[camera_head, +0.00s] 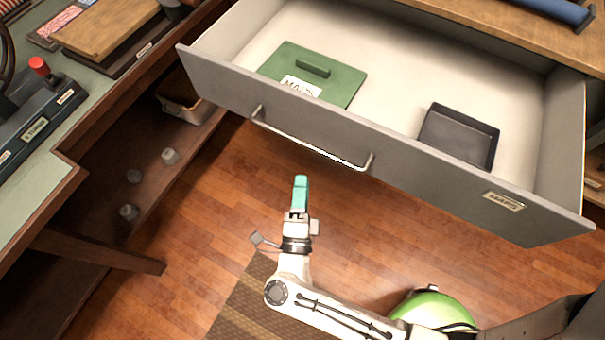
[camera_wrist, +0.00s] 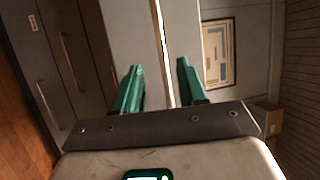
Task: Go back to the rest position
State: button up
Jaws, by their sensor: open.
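My gripper (camera_head: 300,188) is in the lower middle of the head view, with teal fingers pointing up toward the drawer handle. The gripper appears apart from the handle. Part of the forearm runs off to the lower right of the head view.
The drawer holds a green lidded box (camera_head: 335,88) and a black tray (camera_head: 460,135). At left is a workbench (camera_head: 40,180) with a lower shelf holding small pieces. Wooden floor (camera_head: 205,205) is clear between bench and arm. A brown rug (camera_head: 240,300) lies below.

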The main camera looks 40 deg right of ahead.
dwell(0.5)
jog(key=w+a+r+n+t+y, duration=0.5)
jog(key=w+a+n+y, duration=0.35)
jog(key=n+y, duration=0.9)
jog(key=s+d+f+n+g+y, duration=0.25)
jog(key=s+f+n+g, duration=0.2)
jog(key=n+g, duration=0.35)
jog(key=s+d+f+g+h, duration=0.1)
jog(key=s+d+g+h, duration=0.4)
jog(key=s+d+g, duration=0.4)
jog(key=s+d, duration=0.5)
jog(key=s, duration=0.3)
jog(key=shift+d+n+g+h, duration=0.15)
jog(key=shift+n+g+h, duration=0.15)
jog(key=shift+n, duration=0.05)
